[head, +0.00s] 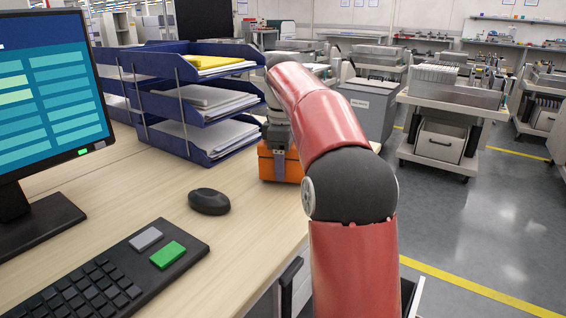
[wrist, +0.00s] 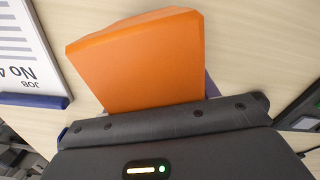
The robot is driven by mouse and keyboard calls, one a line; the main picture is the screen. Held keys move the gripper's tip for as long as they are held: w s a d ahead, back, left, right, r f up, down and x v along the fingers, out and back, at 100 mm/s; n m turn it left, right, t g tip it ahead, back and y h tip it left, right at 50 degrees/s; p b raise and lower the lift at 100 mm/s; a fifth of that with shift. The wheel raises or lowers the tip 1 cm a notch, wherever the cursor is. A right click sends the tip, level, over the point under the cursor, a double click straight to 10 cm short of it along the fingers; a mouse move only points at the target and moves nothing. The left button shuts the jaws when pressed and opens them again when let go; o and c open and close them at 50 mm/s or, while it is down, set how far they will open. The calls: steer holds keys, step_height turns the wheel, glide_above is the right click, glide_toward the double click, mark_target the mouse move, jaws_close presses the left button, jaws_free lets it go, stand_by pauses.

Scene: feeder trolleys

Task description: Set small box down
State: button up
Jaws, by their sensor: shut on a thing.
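The small box is orange. In the head view the box (head: 281,166) is at the desk's right side, beside the blue trays, and is partly hidden by my red arm. My gripper (head: 277,146) is above it, pointing down and shut on it. In the wrist view the orange box (wrist: 155,62) sticks out past the dark gripper (wrist: 170,118), over pale wood. The fingertips are mostly hidden. The box's underside looks at or very near the desk top (head: 255,220); I cannot tell whether it touches.
Blue letter trays (head: 200,105) with papers stand left of the box. A black mouse (head: 209,201), a keyboard (head: 85,280) and a monitor (head: 50,90) are nearer. The desk's right edge is close to my arm. Trolleys (head: 450,110) stand on the grey floor beyond.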

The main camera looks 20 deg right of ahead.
steer(key=shift+f+b, duration=0.3)
steer(key=shift+f, duration=0.25)
steer(key=o, duration=1.2)
steer(key=shift+o, duration=0.2)
